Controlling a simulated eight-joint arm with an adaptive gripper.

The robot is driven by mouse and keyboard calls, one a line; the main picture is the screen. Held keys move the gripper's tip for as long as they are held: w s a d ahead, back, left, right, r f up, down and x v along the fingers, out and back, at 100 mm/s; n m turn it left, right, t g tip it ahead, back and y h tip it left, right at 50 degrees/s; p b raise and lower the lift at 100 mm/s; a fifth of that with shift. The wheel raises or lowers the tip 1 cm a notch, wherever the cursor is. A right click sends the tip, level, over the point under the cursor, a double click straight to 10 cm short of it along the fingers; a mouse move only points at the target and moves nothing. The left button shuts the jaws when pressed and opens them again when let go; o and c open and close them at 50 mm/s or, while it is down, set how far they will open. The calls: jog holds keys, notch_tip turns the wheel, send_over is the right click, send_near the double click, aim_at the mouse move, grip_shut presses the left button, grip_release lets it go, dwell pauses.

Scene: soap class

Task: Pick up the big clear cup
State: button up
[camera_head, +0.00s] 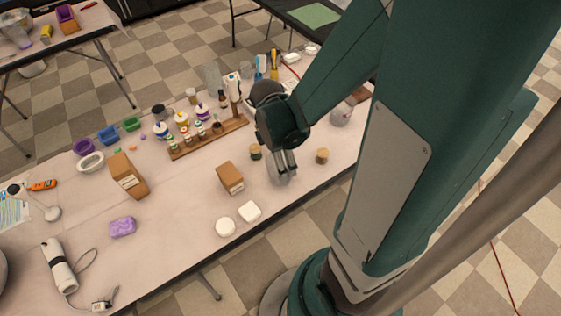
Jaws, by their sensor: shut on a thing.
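My gripper (288,171) points down over the front part of the long table, right of the middle of the view. It is shut on a clear cup (274,172), which shows as a faint, see-through shape around and beside the fingers. Part of the cup is hidden by the fingers. I cannot tell whether its base touches the table. Another clear vessel (342,114) stands farther right, close to my arm. A tall clear container (213,79) stands at the back of the table.
Cork-coloured round pieces (322,156) and (256,152) flank my gripper. A brown box (230,178) and white soaps (249,211) lie to the left. A wooden rack (209,138) with small bottles is behind. The table front edge is close.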

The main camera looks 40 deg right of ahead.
notch_tip(320, 180, up, 9)
jog(key=p, duration=0.2)
dwell(0.4)
dwell(0.7)
jog(key=shift+r, duration=3.05)
jog(key=w+d+r, duration=0.2)
jog(key=w+d, duration=0.7)
jog(key=d, duration=0.5)
jog(key=w+d+r, duration=0.1)
jog(key=w+d, duration=0.7)
jog(key=d, duration=0.6)
jog(key=d+f, duration=0.3)
jog(key=d, duration=2.5)
jog(key=shift+m, duration=0.3)
jog(key=f, duration=0.3)
jog(key=w+f, duration=0.1)
jog(key=f, duration=0.1)
jog(key=shift+b, duration=0.4)
